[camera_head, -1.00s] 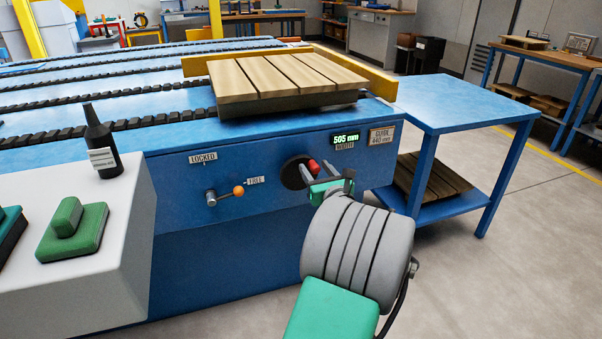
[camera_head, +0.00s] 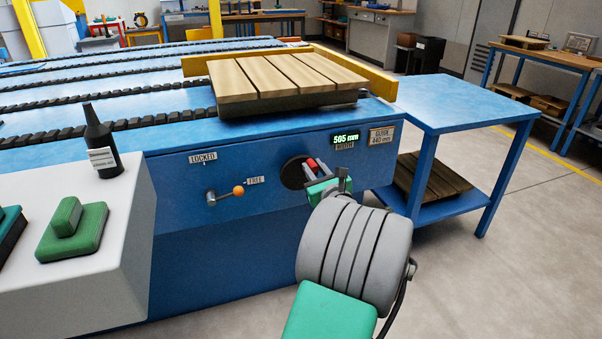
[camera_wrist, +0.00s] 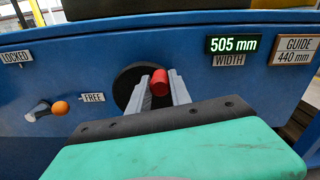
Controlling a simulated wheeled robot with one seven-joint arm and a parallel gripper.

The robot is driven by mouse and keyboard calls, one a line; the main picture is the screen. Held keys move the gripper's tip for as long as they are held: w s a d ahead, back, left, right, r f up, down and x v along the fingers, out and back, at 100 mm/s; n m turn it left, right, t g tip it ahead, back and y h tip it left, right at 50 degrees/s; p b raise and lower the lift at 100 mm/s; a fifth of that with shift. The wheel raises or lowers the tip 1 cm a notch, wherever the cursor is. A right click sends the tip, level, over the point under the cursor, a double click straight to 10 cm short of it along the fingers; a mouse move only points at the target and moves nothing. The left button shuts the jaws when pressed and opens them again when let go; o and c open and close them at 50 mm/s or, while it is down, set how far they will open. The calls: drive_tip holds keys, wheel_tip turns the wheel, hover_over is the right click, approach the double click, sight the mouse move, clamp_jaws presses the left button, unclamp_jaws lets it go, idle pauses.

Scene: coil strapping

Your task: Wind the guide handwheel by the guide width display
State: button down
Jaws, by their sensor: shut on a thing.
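The guide handwheel is a black disc (camera_wrist: 132,85) with a red knob (camera_wrist: 160,82), set in the blue front panel. In the head view the disc (camera_head: 294,173) is partly hidden behind my gripper (camera_head: 318,172). In the wrist view my gripper (camera_wrist: 160,88) has its two fingers on either side of the red knob, shut on it. The green width display (camera_wrist: 232,44) reads 505 mm. The plate beside it (camera_wrist: 296,50) reads GUIDE 440 mm. A small lever with an orange ball (camera_head: 238,190) points toward the FREE label (camera_head: 255,181), away from LOCKED (camera_head: 203,158).
A slatted wooden stack (camera_head: 285,80) lies on the machine top against a yellow guide (camera_head: 350,66). A blue side table (camera_head: 465,103) stands at the right.

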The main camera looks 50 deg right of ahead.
sight(294, 164)
drive_tip(key=n, duration=0.2)
drive_tip(key=a, duration=0.1)
drive_tip(key=shift+w+r+n, duration=0.25)
drive_tip(key=shift+w+n, duration=0.05)
drive_tip(key=shift+n, duration=0.1)
drive_tip(key=n, duration=0.1)
drive_tip(key=a+n+b, duration=0.1)
drive_tip(key=n, duration=0.1)
drive_tip(key=w+n+b, duration=0.1)
drive_tip(key=n, duration=0.1)
drive_tip(key=shift+a+r, duration=0.15)
drive_tip(key=shift+a, duration=0.15)
drive_tip(key=n+b, duration=0.1)
drive_tip(key=n, duration=0.1)
drive_tip(key=a+n+b, duration=0.1)
drive_tip(key=shift+w+a+f+b, duration=0.1)
drive_tip(key=shift+w+f+b, duration=0.2)
drive_tip(key=shift+f+b, duration=0.1)
drive_tip(key=shift+w+a+n, duration=0.1)
drive_tip(key=shift+n, duration=0.5)
drive_tip(key=shift+r, duration=0.15)
